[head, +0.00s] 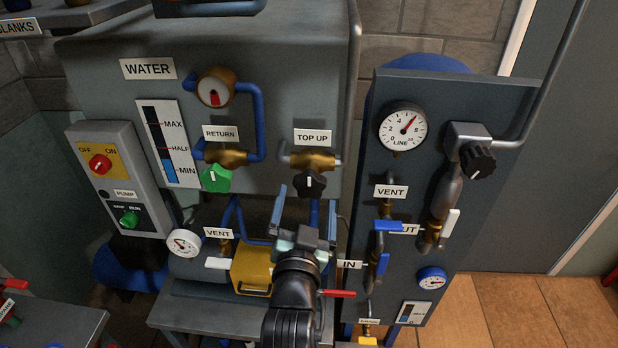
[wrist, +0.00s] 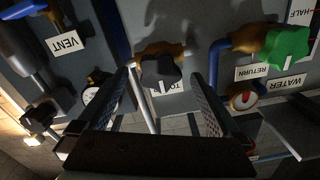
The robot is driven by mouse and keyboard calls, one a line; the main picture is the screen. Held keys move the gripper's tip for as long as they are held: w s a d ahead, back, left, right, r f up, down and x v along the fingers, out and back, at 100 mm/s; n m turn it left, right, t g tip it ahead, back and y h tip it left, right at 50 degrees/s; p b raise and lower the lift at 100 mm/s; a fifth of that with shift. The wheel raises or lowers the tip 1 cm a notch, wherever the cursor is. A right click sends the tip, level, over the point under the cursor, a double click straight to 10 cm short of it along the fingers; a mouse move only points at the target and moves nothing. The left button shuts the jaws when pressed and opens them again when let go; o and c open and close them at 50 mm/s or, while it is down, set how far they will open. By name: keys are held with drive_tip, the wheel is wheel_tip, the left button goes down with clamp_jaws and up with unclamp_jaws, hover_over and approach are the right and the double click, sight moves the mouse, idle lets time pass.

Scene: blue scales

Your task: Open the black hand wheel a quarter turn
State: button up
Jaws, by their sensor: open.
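The black hand wheel (head: 310,184) is on a brass valve below the TOP UP label (head: 313,137). A white mark on its face stands roughly upright. In the wrist view the wheel (wrist: 160,70) sits between the two fingers, beyond their tips, and covers part of its label. My gripper (head: 304,207) is open and empty, just below and in front of the wheel in the head view. Its fingers (wrist: 162,86) also show in the wrist view, spread to either side of the wheel. I see no contact with the wheel.
A green hand wheel (head: 216,179) under the RETURN label is to the left. A black knob (head: 478,160) is on the right panel. A blue pipe (head: 257,115) runs beside the RETURN valve. A yellow box (head: 252,268) is below left of my gripper. A red lever (head: 337,293) is close to my arm.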

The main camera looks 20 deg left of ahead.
sight(308, 191)
drive_tip(key=shift+p+x, duration=0.65)
drive_tip(key=shift+x, duration=1.8)
drive_tip(key=c, duration=1.3)
